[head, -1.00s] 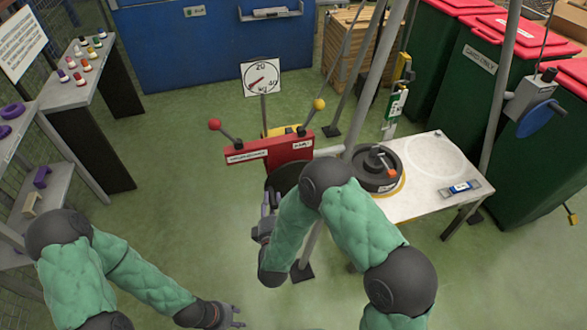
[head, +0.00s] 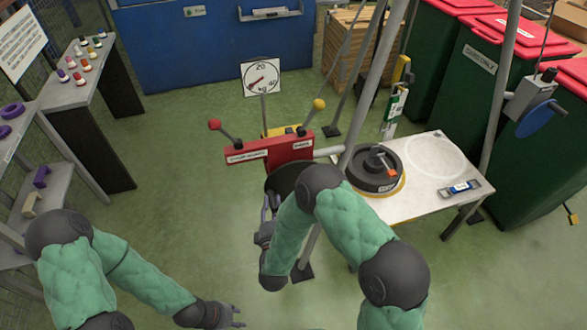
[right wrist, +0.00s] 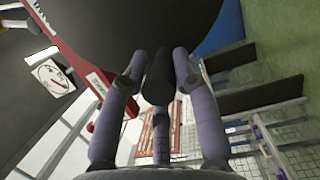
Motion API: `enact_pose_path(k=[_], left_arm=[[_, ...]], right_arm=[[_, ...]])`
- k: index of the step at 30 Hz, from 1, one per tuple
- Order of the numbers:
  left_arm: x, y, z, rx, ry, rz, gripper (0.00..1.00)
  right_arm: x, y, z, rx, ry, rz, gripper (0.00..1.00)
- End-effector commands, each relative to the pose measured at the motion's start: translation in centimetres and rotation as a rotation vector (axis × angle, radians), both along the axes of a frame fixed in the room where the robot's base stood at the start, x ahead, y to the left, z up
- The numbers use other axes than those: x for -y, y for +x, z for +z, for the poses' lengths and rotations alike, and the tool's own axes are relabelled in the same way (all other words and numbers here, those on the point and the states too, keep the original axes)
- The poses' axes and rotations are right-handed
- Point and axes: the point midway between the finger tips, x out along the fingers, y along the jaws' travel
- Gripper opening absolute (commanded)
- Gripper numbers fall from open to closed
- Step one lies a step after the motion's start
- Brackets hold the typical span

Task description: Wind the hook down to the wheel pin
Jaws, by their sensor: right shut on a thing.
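A black wheel (head: 373,168) lies on the white table (head: 410,206), with a dark bar and a small orange part on its top. I cannot make out the hook or the pin for certain. A dark round drum (head: 285,176) stands below the red lever box (head: 270,152), partly hidden by my right arm. My right gripper (head: 269,204) is beside this drum. In the right wrist view its fingers are shut on a dark cylindrical handle (right wrist: 158,80) beneath a large dark disc (right wrist: 150,25). My left gripper (head: 232,316) is low at the front, away from everything; its fingers look apart.
A dial (head: 261,77) stands behind the lever box. Slanting poles (head: 372,75) rise beside the table. Green bins (head: 460,75) stand behind the table. Shelves (head: 75,88) stand left. The green floor between is clear.

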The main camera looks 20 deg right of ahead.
Motion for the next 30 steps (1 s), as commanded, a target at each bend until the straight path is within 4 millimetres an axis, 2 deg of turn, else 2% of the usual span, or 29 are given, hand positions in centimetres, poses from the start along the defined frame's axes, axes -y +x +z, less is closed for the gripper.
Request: enact_pose_path(k=[1, 13, 30], left_arm=[[0.0, 0.0, 0.0, 0.000, 0.000, 0.000, 0.40], [0.0, 0.0, 0.0, 0.000, 0.000, 0.000, 0.40], [0.0, 0.0, 0.0, 0.000, 0.000, 0.000, 0.40]], right_arm=[[0.5, -0.3, -0.5, -0.014, -0.011, -0.014, 0.00], [0.6, -0.3, -0.6, -0.010, -0.027, -0.015, 0.00], [1.0, -0.2, -2.1, -0.007, -0.218, -0.017, 0.00]])
